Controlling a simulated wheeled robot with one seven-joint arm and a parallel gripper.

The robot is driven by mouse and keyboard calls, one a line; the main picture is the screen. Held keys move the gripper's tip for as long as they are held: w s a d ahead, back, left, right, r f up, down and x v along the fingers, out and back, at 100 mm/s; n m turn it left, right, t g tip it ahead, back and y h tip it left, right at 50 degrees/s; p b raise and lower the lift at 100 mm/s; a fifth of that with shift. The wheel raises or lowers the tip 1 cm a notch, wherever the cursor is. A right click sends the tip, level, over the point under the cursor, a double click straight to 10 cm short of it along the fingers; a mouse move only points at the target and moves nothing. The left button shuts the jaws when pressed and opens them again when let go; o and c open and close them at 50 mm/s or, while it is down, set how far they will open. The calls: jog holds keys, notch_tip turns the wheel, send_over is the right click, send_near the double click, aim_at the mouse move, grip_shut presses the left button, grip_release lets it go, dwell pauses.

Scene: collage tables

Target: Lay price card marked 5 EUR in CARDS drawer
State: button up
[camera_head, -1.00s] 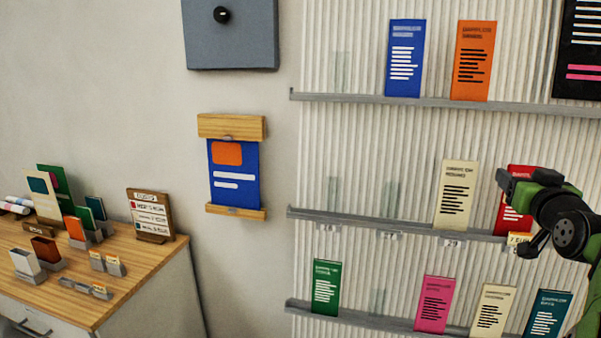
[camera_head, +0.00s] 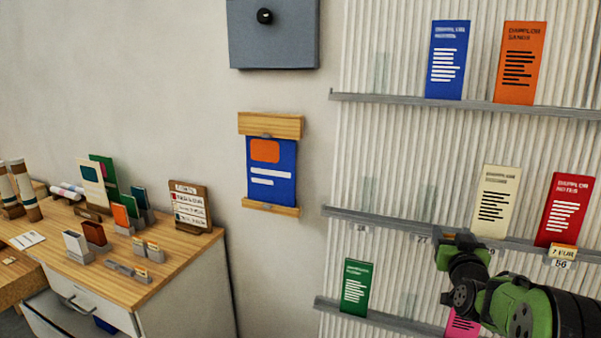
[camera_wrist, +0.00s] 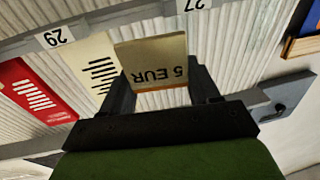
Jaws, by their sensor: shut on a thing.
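My gripper (camera_wrist: 162,84) is shut on the price card marked 5 EUR (camera_wrist: 152,60), which shows upside down between the fingers in the wrist view. A white cabinet (camera_head: 185,295) stands at lower left. It has a drawer front with a handle (camera_head: 80,303), and what looks like an open drawer (camera_head: 50,318) lies below it, cut off by the frame. No CARDS label is readable.
The cabinet's wooden top (camera_head: 165,265) holds small card holders, upright cards and a sign board (camera_head: 188,206). Shelves with brochures (camera_head: 568,209) line the ribbed wall at right. A blue clipboard-like poster (camera_head: 270,175) hangs on the plain wall. Free space lies between cabinet and shelves.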

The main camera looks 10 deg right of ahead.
jog(key=a+f+n+y, duration=0.1)
jog(key=a+f+y, duration=0.1)
jog(key=a+f, duration=0.3)
jog(key=s+a+f+n+t+y, duration=0.1)
jog(key=a+f, duration=0.4)
jog(key=a, duration=0.9)
jog(key=s+a+f+n+y, duration=0.1)
jog(key=a+f+y, duration=0.3)
jog(key=a, duration=0.5)
jog(key=shift+a+f+n, duration=0.35)
jog(key=shift+f+n, duration=0.25)
jog(key=shift+n, duration=0.2)
